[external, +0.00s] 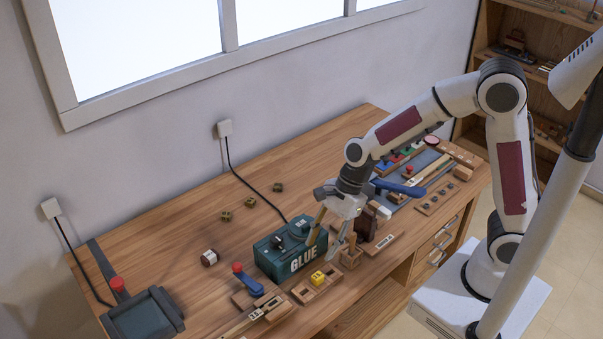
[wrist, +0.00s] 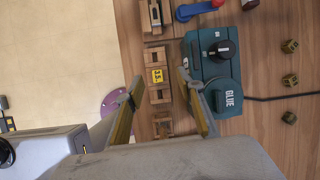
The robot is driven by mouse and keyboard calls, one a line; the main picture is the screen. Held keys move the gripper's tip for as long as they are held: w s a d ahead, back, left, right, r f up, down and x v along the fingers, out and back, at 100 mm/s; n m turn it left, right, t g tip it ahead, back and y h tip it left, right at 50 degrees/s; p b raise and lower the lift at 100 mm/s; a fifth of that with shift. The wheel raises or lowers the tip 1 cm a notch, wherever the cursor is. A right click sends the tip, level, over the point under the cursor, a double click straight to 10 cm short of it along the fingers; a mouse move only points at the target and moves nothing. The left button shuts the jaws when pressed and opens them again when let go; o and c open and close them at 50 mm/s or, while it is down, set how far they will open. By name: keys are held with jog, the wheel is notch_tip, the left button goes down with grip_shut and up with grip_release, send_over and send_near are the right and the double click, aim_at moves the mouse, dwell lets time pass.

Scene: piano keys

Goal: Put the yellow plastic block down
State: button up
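The yellow plastic block (external: 317,277) is small, with dark marks on top. It sits on a low wooden holder (external: 329,283) in front of the green glue box. In the wrist view the yellow block (wrist: 157,76) lies in a row of wooden pieces. It appears between my fingertips there. My gripper (external: 322,250) is open above the bench, near the front of the glue box, with nothing visible between its fingers. In the external view the block is below and slightly left of the fingers, apart from them. The wrist view shows the open gripper (wrist: 160,78) from above.
The green glue box (external: 283,255) stands close beside the fingers. A blue-handled tool with a red knob (external: 246,280) is left of the block. A wooden piece (external: 351,258) stands right of it. The bench's back left (external: 180,225) is mostly clear.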

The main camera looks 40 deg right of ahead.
jog(key=shift+d+r+m, duration=0.5)
jog(key=shift+d+r, duration=0.15)
jog(key=shift+d, duration=0.6)
send_near(318, 275)
jog(key=shift+w+a+f+g, duration=0.15)
jog(key=shift+w+f+g, duration=0.1)
jog(key=shift+f+g, duration=0.2)
jog(key=shift+f, duration=0.1)
jog(key=shift+x, duration=1.2)
jog(key=shift+x, duration=2.6)
jog(key=shift+w+a, duration=0.1)
jog(key=shift+a, duration=0.05)
jog(key=c, duration=1)
